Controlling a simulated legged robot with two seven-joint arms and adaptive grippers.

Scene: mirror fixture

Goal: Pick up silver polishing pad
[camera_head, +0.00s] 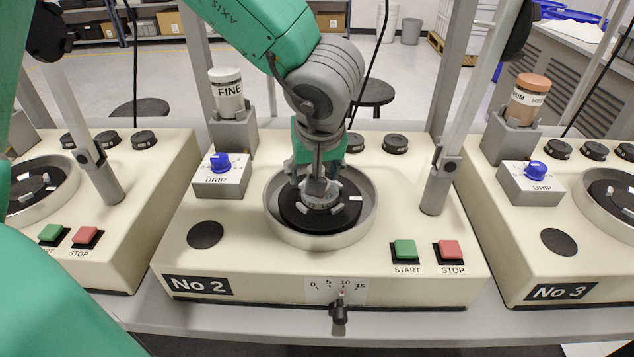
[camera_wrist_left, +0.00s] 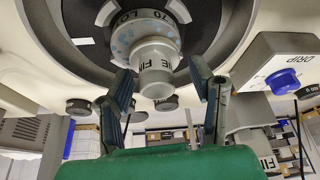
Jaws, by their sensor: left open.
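The silver polishing pad (camera_head: 321,203) sits on the black plate in the round dish of the No 2 machine, partly hidden by my gripper in the head view. In the left wrist view the pad (camera_wrist_left: 155,60) is a grey disc with a knob-like stem marked FINE. My left gripper (camera_head: 318,180) points down over it. In the left wrist view my gripper (camera_wrist_left: 160,74) is open, with one finger on each side of the stem. A gap shows between the stem and each finger. My right gripper is not in view.
The dish rim (camera_head: 371,212) surrounds the plate. A drip box (camera_head: 221,177), a FINE bottle (camera_head: 227,92) and a slanted post (camera_head: 440,180) stand around it. START (camera_head: 405,251) and STOP (camera_head: 450,252) buttons are at the front right. Similar machines flank it.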

